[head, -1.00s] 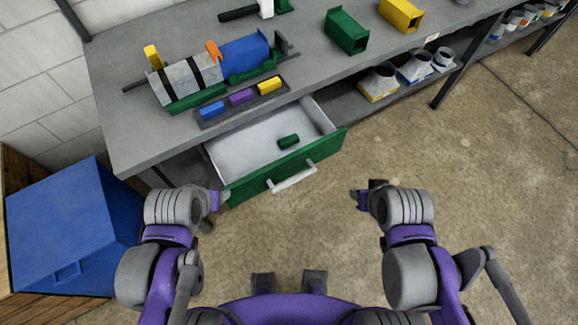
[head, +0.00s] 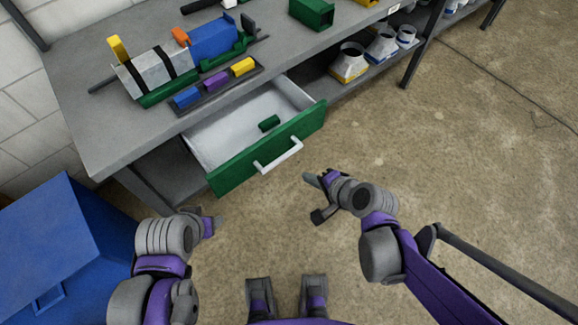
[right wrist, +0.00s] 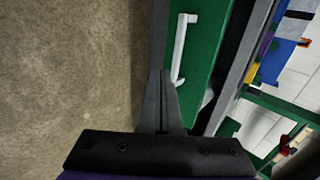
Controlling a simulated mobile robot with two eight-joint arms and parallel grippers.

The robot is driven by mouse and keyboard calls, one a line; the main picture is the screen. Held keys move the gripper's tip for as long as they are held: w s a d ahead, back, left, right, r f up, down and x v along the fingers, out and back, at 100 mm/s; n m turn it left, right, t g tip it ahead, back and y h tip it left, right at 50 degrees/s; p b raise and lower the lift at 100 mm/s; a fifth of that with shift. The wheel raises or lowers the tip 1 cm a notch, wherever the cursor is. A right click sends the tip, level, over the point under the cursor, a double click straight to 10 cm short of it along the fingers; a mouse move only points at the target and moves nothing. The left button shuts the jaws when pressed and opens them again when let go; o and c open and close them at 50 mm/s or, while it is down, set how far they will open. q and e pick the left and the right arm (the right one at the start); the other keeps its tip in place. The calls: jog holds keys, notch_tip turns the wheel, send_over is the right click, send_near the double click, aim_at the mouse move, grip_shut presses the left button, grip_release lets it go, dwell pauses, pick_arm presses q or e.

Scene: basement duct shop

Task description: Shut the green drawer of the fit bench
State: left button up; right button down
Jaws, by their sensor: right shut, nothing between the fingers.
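The green drawer (head: 230,174) of the fit bench (head: 112,126) stands pulled out, its pale inside showing with a small green block (head: 269,123) in it. Its white bar handle (head: 280,156) is on the green front. My right gripper (head: 308,196) is in front of the drawer, to the right of the handle and apart from it. In the right wrist view its fingers (right wrist: 160,98) are together and empty, and the green front and white handle (right wrist: 181,48) show beyond them. My left gripper (head: 216,222) is below the drawer's left corner in the head view; its fingers are unclear.
On the bench top are a clamped duct piece (head: 155,75), a tray of coloured blocks (head: 222,90) and a green duct piece (head: 312,12). Duct fittings (head: 352,62) stand on the lower shelf. A blue bin (head: 65,235) is at the left.

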jog(key=w+a+f+b, duration=0.1)
jog(key=w+a+f, duration=0.3)
jog(key=w, duration=0.3)
jog(key=shift+a+f, duration=0.2)
jog(key=shift+a, duration=0.4)
jog(key=w+a, duration=0.3)
jog(key=w, duration=0.1)
jog(key=w+a+b, duration=0.1)
jog(key=w+a, duration=0.2)
jog(key=w, duration=0.2)
jog(key=w+a+b, duration=0.1)
jog(key=w+a, duration=0.3)
jog(key=shift+w, duration=0.3)
jog(key=shift+w+a, duration=0.35)
jog(key=shift+w, duration=0.2)
jog(key=shift+r, duration=0.1)
jog(key=shift+w+a, duration=0.1)
